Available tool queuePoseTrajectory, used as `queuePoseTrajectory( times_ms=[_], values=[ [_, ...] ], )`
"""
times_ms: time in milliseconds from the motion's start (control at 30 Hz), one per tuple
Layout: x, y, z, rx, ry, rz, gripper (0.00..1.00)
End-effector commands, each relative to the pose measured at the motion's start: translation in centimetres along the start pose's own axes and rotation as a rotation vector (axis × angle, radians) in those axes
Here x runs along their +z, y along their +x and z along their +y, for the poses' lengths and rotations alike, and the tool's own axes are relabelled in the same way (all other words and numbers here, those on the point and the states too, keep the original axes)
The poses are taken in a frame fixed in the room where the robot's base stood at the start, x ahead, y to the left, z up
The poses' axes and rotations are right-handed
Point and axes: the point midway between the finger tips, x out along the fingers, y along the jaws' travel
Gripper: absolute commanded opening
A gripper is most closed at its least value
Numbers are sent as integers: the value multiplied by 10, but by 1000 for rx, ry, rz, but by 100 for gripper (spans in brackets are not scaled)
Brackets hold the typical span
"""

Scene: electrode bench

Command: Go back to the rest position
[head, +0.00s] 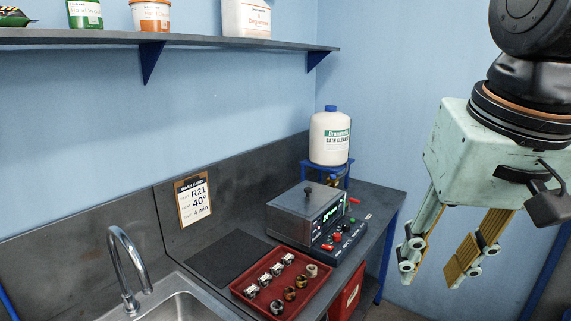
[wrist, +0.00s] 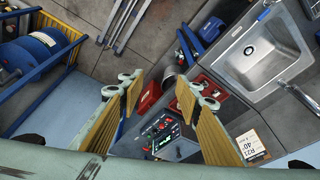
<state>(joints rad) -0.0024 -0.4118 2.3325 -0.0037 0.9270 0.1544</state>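My gripper (head: 430,268) hangs at the right of the head view, in the air and apart from the bench. Its two fingers stand well apart with nothing between them. In the wrist view the open fingertips (wrist: 160,84) frame the floor and the bench far below. The dark grey bench (head: 376,206) lies to the left of the gripper in the head view.
A red tray (head: 262,308) with several small parts sits by the sink (head: 178,304). Behind it stand a lidded bath unit (head: 306,215) and a white bottle (head: 330,138) on a blue stand. A shelf (head: 200,38) runs above.

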Motion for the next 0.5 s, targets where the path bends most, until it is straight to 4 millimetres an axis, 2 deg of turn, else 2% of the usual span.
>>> queuePoseTrajectory(
  times_ms=[300, 500],
  values=[
    [58, 8, 9, -4, -82, 29, 32],
    [86, 15, 13, -5, -126, 42, 32]
  ],
)
